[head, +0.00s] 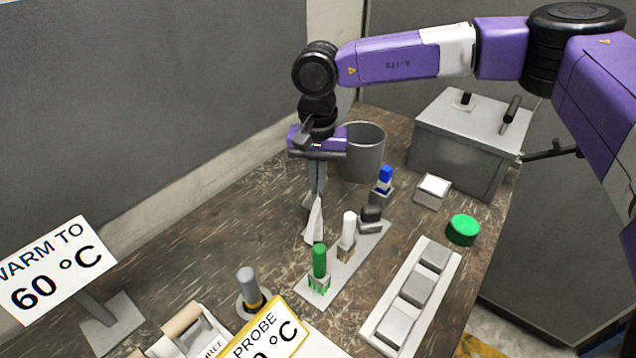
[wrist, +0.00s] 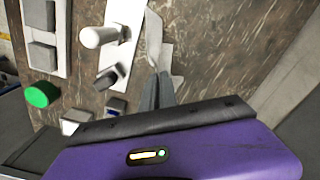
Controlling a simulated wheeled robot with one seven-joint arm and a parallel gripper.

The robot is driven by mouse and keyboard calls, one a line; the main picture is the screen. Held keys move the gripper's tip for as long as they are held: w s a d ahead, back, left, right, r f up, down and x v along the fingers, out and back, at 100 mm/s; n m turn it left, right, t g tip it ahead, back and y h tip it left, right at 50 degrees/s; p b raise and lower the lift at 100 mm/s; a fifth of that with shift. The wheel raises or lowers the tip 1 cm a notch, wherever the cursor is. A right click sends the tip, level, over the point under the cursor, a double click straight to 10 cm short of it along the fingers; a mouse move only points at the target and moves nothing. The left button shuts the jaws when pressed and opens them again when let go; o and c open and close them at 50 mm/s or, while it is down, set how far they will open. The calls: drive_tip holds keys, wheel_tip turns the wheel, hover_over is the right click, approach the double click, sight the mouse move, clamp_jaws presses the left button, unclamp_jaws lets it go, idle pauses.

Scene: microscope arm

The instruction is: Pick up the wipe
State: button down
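The wipe (head: 314,224) is a small white cloth drawn up to a narrow peak, beside the left edge of the holder strip. My gripper (head: 317,196) points down over it, its two fingers close together and shut on the peak. In the wrist view the wipe (wrist: 160,52) spreads out from between the fingertips (wrist: 157,78) of my gripper. I cannot tell whether its lower edge touches the table.
A light strip (head: 318,296) by the wipe holds a green-capped tool (head: 320,262), a white-capped tool (head: 349,228) and a dark piece (head: 371,217). A grey bin (head: 364,152) stands behind my gripper. A grey box (head: 470,140) is at the back right. Bare table lies left of the wipe.

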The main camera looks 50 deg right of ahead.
wheel_tip(320, 180, up, 9)
drive_tip(key=p, duration=0.4)
idle(0.9)
